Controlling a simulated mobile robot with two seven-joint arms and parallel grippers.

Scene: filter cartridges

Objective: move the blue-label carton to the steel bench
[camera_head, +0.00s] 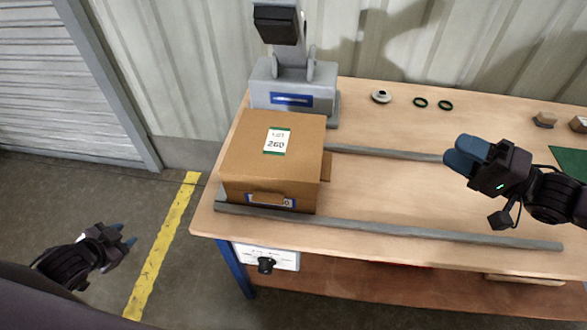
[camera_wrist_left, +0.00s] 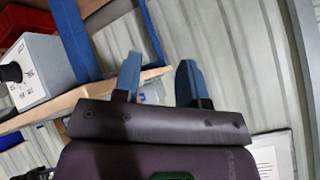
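A brown carton (camera_head: 270,165) sits at the left end of a wooden-topped bench (camera_head: 400,198). It has a white and green label on top and a blue-edged label on its front, partly covered by a brown flap or handle. My left gripper (camera_head: 129,236) is low at the left, off the bench and apart from the carton. Its blue fingers stand apart and empty in the left wrist view (camera_wrist_left: 158,80). My right gripper (camera_head: 460,156) is above the right part of the bench, away from the carton; its finger gap is unclear. I see no steel bench.
Two grey rails (camera_head: 390,228) run along the bench top; the carton stands at their left end. A grey machine (camera_head: 290,85) stands behind it. Small rings (camera_head: 420,102), small brown blocks (camera_head: 544,119) and a green mat (camera_head: 571,162) lie further right. The floor left of the bench is clear.

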